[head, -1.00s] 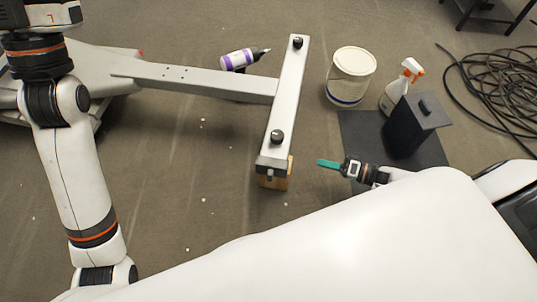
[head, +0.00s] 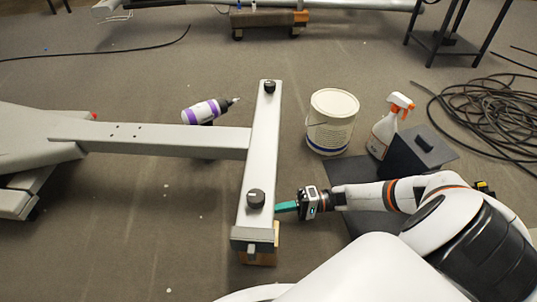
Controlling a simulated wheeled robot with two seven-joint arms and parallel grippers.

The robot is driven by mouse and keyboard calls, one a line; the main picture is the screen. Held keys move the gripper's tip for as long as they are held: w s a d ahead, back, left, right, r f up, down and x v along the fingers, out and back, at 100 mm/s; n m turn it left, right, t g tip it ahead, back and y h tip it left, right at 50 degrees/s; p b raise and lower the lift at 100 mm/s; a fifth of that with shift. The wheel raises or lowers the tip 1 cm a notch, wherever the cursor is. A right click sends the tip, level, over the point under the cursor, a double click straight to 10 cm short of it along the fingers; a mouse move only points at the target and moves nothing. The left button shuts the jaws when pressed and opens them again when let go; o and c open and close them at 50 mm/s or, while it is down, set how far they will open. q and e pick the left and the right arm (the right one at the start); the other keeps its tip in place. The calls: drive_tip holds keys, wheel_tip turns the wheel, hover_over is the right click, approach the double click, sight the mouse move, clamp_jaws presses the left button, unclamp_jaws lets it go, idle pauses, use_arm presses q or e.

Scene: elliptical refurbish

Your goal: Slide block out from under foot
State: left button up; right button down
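The foot is a grey metal crossbar (head: 259,150) with black round knobs on top and a dark end cap at its near end. A light wooden block (head: 262,259) sits under that near end. Its front and a strip of its right side show; the rest is hidden under the foot. My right gripper (head: 283,207), with teal fingers, comes in from the right. Its fingertips are close to the right side of the foot, above and behind the block in the picture. Contact and finger gap cannot be made out. My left gripper is out of view.
A long grey beam (head: 155,138) joins the crossbar from the left. A purple-and-white bottle-like object (head: 205,111) lies behind it. A white bucket (head: 331,122), spray bottle (head: 391,125) and dark box (head: 408,150) stand right, with coiled cable (head: 485,115) beyond. Floor left of the block is clear.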

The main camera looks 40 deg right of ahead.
drive_tip(key=a, duration=0.1)
drive_tip(key=a+b, duration=0.1)
drive_tip(key=a, duration=0.1)
drive_tip(key=shift+w+f, duration=0.2)
drive_tip(key=shift+w, duration=0.2)
drive_tip(key=shift+s+a+b, duration=0.5)
drive_tip(key=shift+s+a, duration=0.15)
drive_tip(key=shift+s, duration=0.15)
drive_tip(key=shift+s+a+r, duration=0.2)
drive_tip(key=shift+s+a, duration=0.25)
